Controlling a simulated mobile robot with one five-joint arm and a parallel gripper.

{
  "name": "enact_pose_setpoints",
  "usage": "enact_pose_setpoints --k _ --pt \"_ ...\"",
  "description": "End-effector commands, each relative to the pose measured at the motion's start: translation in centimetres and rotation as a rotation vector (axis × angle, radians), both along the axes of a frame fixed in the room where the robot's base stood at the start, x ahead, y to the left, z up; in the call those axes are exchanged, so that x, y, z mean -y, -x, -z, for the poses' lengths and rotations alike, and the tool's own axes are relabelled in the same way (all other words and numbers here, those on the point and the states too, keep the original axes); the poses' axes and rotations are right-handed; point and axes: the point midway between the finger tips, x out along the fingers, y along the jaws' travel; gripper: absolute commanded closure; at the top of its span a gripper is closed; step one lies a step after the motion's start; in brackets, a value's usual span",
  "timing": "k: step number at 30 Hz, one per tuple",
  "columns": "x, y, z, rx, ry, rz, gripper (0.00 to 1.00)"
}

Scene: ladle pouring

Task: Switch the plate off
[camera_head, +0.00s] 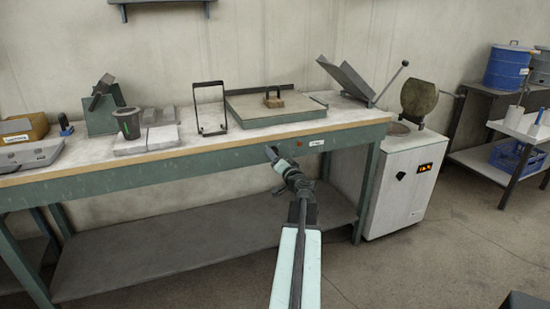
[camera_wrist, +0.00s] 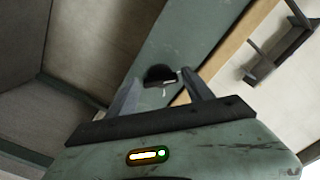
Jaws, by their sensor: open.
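A flat green-grey plate (camera_head: 262,107) lies on the bench top, with a small wooden block and a dark handle on it. A black round knob (camera_wrist: 160,75) with a pale mark sits on the bench's green front rail in the wrist view. In the head view I cannot make the knob out behind my gripper. A small orange-red part (camera_head: 298,144) is on the rail, beside a white label (camera_head: 317,143). My gripper (camera_head: 271,154) is in front of the rail, open and empty. In the wrist view its fingers (camera_wrist: 163,97) are on either side of the knob; contact cannot be told.
The bench (camera_head: 190,158) holds a dark cup (camera_head: 128,122), pale blocks and a wire stand (camera_head: 210,108). A white cabinet (camera_head: 400,195) with an orange display stands at right.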

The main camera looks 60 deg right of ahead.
Motion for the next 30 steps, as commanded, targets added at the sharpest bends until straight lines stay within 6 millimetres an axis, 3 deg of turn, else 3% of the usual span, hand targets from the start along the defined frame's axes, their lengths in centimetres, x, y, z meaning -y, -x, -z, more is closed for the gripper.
enact_pose_setpoints --k 9,25,28,30 --pt "-3.7 4.8 0.0 0.000 0.000 0.001 0.40" --pt "-3.8 5.0 0.0 0.000 0.000 0.000 0.40" --pt "-5.5 2.3 0.0 0.000 0.000 -0.043 0.40" --pt "-8.1 -1.4 0.0 0.000 0.000 -0.103 0.40"
